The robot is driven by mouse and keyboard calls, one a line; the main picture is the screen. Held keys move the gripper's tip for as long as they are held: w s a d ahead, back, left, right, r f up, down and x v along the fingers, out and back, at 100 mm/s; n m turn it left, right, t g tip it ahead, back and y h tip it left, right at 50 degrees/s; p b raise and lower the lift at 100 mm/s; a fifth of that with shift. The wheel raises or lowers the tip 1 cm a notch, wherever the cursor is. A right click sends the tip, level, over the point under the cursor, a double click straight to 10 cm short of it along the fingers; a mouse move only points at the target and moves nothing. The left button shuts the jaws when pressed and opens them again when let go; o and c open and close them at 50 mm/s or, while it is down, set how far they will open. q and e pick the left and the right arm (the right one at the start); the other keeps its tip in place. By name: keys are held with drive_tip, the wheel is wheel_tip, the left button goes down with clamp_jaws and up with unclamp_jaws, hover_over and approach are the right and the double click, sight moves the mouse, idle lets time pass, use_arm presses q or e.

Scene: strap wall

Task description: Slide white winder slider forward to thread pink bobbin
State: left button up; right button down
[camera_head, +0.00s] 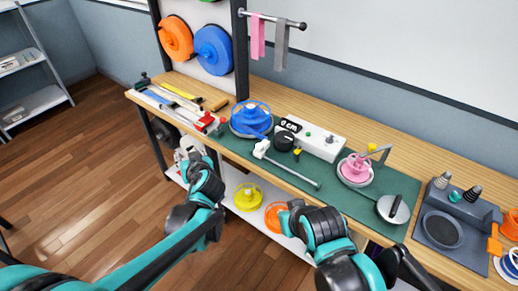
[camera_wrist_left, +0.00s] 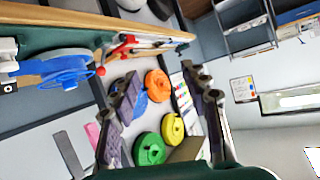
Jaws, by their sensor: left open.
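The white winder slider (camera_head: 262,148) sits at the left end of a thin grey rail on the green mat (camera_head: 232,150), near the bench's front edge. The pink bobbin (camera_head: 355,167) stands on a pale round base to its right, with a grey bent arm above it. My left gripper (camera_head: 192,158) is left of the slider at the bench's front edge, apart from it. In the left wrist view its two fingers (camera_wrist_left: 168,98) are spread with nothing held between them. My right arm shows at lower right, but its fingers are not visible.
A blue spool (camera_head: 251,119) stands behind the slider, beside a black knob (camera_head: 284,140) and white counter box (camera_head: 318,140). Yellow (camera_head: 248,197) and orange spools are on the lower shelf.

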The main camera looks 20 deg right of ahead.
use_arm(q)
drive_tip(key=w+d+f+m+t+h+b, duration=0.1)
drive_tip(key=w+d+f+t, duration=0.15)
drive_tip(key=d, duration=0.45)
drive_tip(key=w+d+f+t+h, duration=0.1)
drive_tip(key=w+d+f, duration=0.1)
drive_tip(key=d+f, duration=0.35)
drive_tip(key=m+t+h+b, duration=0.1)
drive_tip(key=t+h, duration=0.1)
drive_tip(key=h, duration=0.1)
approach(260, 148)
drive_tip(key=w, duration=0.3)
drive_tip(key=shift+w+d+r+g, duration=0.15)
drive_tip(key=shift+w+g, duration=0.1)
drive_tip(key=shift+w, duration=0.15)
drive_tip(key=w, duration=0.2)
drive_tip(key=w+b, duration=0.1)
drive_tip(key=w, duration=0.2)
drive_tip(key=w+d+b, duration=0.1)
drive_tip(key=w, duration=0.1)
drive_tip(key=shift+w, duration=0.25)
clamp_jaws()
